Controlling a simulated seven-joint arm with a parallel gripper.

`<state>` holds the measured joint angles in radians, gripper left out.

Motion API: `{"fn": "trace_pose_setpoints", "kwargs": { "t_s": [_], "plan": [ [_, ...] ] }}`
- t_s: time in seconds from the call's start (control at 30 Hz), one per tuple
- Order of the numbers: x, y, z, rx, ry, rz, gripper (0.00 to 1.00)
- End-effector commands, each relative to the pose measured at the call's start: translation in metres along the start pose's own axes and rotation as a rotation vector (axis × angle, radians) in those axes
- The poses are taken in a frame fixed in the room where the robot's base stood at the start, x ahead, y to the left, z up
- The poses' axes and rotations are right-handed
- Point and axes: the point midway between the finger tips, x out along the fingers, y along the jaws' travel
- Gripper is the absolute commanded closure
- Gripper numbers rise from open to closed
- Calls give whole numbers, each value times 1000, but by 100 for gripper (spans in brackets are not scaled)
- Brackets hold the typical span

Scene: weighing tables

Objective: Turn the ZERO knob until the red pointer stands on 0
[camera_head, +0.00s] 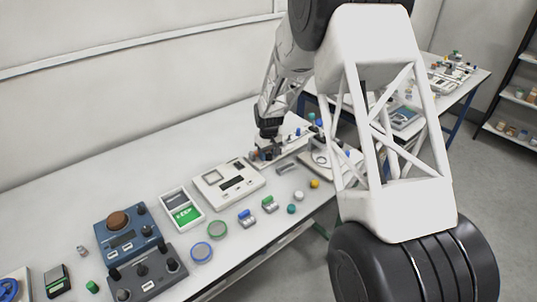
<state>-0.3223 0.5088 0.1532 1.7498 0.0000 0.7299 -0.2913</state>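My gripper (267,136) points down over the far part of the white table, beside a small cluster of instrument parts (266,152). Its fingers are small and dark here, and I cannot tell whether they are open or shut or touching anything. I cannot make out a red pointer, a 0 mark or a ZERO label. A blue device (129,240) with a large brown knob (118,221) stands at the left. A dark grey panel with several black knobs (147,271) stands in front of it. I cannot tell which knob is the ZERO knob.
A white instrument with a display (212,190) and a tray marked KEEP (168,199) stand mid-table. My arm hides much of the right side. The back left table is clear.

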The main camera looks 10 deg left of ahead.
Motion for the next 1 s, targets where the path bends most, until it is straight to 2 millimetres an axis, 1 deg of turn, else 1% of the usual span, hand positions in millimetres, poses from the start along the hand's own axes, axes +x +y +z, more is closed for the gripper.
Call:
{"fn": "trace_pose_setpoints", "kwargs": {
  "t_s": [0.33,0.47,0.67,1.0],
  "plan": [
    [0,0,0,0,0,0,43],
    [-4,0,0,0,0,0,43],
    [-22,0,-1,0,3,1,43],
    [-64,0,0,0,2,1,43]
  ]
}}
